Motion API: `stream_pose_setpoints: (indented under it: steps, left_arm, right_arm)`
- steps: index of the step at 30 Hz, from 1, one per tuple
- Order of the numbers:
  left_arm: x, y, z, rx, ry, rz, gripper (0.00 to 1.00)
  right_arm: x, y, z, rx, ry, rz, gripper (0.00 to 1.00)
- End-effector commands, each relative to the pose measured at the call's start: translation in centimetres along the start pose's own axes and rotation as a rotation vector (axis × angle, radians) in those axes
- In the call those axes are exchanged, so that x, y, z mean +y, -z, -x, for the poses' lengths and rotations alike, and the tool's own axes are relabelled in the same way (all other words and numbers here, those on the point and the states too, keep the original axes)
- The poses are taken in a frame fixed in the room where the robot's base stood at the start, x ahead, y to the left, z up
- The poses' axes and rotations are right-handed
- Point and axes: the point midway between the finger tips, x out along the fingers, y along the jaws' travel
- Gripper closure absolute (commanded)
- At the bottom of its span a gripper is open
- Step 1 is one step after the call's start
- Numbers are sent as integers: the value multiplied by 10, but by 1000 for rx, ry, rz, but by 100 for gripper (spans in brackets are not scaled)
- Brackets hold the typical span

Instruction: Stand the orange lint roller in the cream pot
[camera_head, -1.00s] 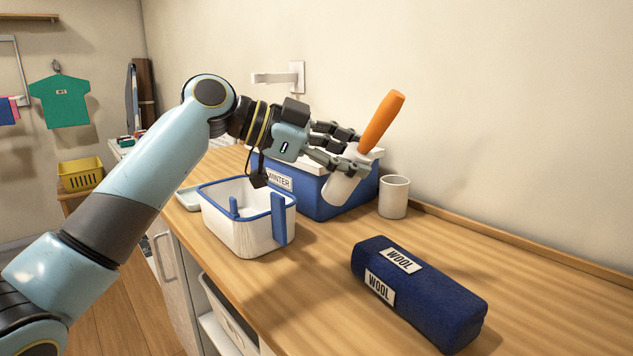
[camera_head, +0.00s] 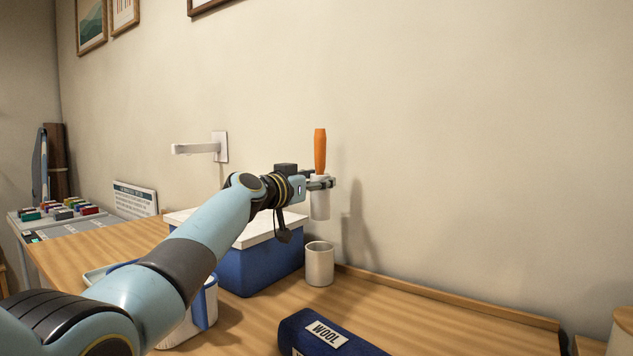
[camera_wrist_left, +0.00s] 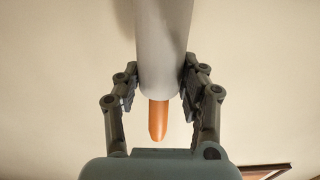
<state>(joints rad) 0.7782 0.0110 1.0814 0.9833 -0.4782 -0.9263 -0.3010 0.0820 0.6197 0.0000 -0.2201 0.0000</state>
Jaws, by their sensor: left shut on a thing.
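The lint roller (camera_head: 320,152) has an orange handle and a pale grey-white roll. It is upright in the air with the handle on top. My left gripper (camera_head: 322,184) is shut on the roll near its upper end. The left wrist view shows the roll (camera_wrist_left: 161,45) between both fingers, with the orange handle (camera_wrist_left: 158,120) beyond. The cream pot (camera_head: 319,265) stands upright on the counter near the wall. The roller's lower end is above the pot, with a clear gap. The pot's inside is mostly hidden. My right gripper is not in view.
A blue box with a white lid (camera_head: 258,262) stands left of the pot. A white and blue caddy (camera_head: 183,328) is partly behind my left arm. A navy WOOL bundle (camera_head: 318,335) lies in front. A wall bracket (camera_head: 200,148) sticks out behind. Counter right of the pot is clear.

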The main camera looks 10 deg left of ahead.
Motion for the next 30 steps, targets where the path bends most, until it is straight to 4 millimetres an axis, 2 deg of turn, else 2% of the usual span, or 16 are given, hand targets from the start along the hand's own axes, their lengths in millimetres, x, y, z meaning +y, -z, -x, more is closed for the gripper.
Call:
stream_pose_setpoints:
  steps: [17, 30]
  left_arm:
    - [0, -53, 0, -1, 0, 0, 94]
    - [0, -89, -1, -1, -1, -1, 94]
  right_arm:
    - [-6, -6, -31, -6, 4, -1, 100]
    - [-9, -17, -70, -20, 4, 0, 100]
